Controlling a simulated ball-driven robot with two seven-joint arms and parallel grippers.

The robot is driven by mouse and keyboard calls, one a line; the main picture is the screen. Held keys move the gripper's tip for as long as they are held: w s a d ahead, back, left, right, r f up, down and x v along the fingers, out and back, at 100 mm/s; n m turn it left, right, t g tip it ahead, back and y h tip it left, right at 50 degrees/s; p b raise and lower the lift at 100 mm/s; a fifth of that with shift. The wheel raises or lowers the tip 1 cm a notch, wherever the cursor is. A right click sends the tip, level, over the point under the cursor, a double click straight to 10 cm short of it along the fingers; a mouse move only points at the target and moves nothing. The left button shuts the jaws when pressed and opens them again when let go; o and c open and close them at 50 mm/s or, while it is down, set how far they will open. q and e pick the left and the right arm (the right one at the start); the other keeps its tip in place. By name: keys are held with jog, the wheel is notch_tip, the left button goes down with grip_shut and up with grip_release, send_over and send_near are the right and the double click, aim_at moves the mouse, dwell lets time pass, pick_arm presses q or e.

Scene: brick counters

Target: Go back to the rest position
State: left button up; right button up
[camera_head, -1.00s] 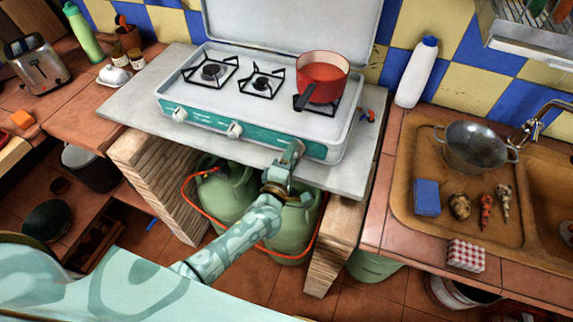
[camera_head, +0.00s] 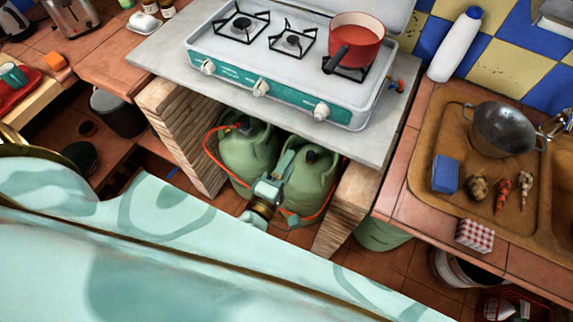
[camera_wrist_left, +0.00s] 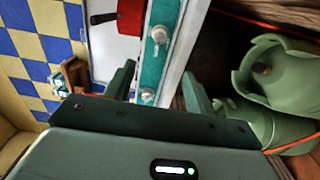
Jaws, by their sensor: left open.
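My left gripper (camera_head: 287,160) is in front of the two green gas bottles under the counter, below the front of the stove. In the left wrist view its two fingers (camera_wrist_left: 160,88) stand apart with nothing held between them. The stove (camera_head: 290,75) has a teal front panel with several white knobs, which also shows in the wrist view (camera_wrist_left: 150,65). A red pot (camera_head: 357,40) with a dark handle sits on its right burner. My right gripper is not in the views.
Green gas bottles (camera_head: 248,155) with an orange hose stand between brick supports (camera_head: 180,130). At right, a sink counter (camera_head: 440,205) carries a colander (camera_head: 503,128), a blue sponge (camera_head: 445,173) and a checkered box (camera_head: 474,235). A white bottle (camera_head: 455,45) stands behind. A toaster (camera_head: 72,15) is at upper left.

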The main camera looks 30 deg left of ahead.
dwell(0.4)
pick_arm(q)
jog(key=s+f+m+g+h, duration=0.1)
jog(key=s+f+m+g, duration=0.35)
jog(key=f+m, duration=0.4)
jog(key=s+f+m+g+h, duration=0.2)
jog(key=s+f+m+g, duration=0.3)
jog(key=f, duration=0.7)
jog(key=s+a+f+m+g+y+b, duration=0.1)
jog(key=s+a+f+m+g, duration=0.3)
jog(key=s+f, duration=0.3)
jog(key=s+a+f+m+g+y+b, duration=0.1)
jog(key=s+f, duration=0.7)
jog(key=s, duration=0.9)
jog(key=a+m+g+y, duration=0.1)
jog(key=a+m+g, duration=0.1)
jog(key=a+m, duration=0.1)
jog(key=shift+a+f+g+y, duration=0.2)
jog(key=shift+a+g+y, duration=0.15)
jog(key=shift+a, duration=0.25)
